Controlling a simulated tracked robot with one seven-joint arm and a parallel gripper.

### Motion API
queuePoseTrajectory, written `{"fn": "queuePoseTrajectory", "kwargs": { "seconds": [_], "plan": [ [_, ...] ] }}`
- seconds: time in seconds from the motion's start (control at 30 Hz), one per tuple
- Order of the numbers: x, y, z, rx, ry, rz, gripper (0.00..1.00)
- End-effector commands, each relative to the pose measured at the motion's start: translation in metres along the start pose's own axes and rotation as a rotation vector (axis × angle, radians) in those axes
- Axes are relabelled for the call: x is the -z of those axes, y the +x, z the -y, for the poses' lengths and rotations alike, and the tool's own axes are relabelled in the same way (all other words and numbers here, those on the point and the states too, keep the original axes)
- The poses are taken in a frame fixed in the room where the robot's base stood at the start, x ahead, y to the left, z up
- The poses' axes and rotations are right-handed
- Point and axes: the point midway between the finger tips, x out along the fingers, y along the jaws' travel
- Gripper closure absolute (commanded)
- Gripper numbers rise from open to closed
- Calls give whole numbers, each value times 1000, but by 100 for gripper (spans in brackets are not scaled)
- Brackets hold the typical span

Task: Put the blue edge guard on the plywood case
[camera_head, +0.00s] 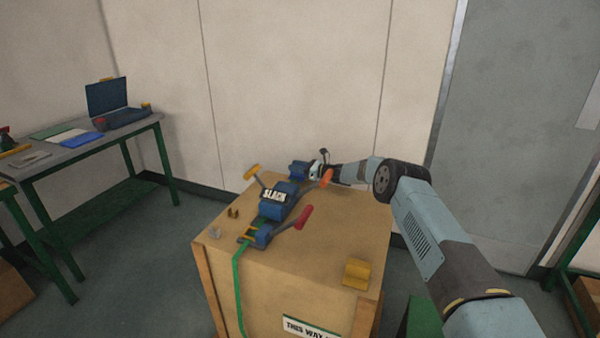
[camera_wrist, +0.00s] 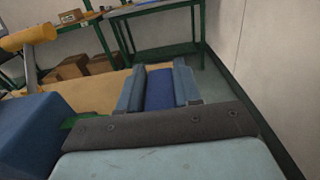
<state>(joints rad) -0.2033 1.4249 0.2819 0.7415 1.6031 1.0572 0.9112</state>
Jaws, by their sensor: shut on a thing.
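The plywood case (camera_head: 330,245) stands in the middle of the head view, with its top facing up. My gripper (camera_head: 312,169) is over or beside the case's far edge, beyond the blue tensioner. It is shut on the blue edge guard (camera_head: 297,169). In the wrist view the guard (camera_wrist: 159,89) is a dark blue piece between my two blue-grey fingers (camera_wrist: 159,82). The case top (camera_wrist: 85,85) shows beyond and to the left. I cannot tell whether the guard touches the case edge.
A blue tensioner marked SLACK (camera_head: 279,202), with yellow and red handles, sits on the case top, close to my gripper. A green strap (camera_head: 238,285) runs down the front. A yellow block (camera_head: 357,273) sits at the right edge. A workbench (camera_head: 90,140) is at left; the wall is behind.

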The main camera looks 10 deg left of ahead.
Motion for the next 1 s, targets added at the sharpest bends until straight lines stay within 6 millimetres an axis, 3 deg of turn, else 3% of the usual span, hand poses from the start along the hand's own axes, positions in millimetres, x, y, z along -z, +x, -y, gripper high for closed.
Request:
{"fn": "queuePoseTrajectory", "kwargs": {
  "seconds": [0.13, 0.47, 0.5, 0.73, 1.0],
  "plan": [
    [19, 0, 0, 1, 0, 0, 96],
    [21, 0, 0, 1, 0, 1, 96],
    [21, 0, 0, 1, 0, 1, 63],
    [21, 0, 0, 1, 0, 0, 41],
    [20, 0, 0, 0, -1, 0, 41]
  ]
}}
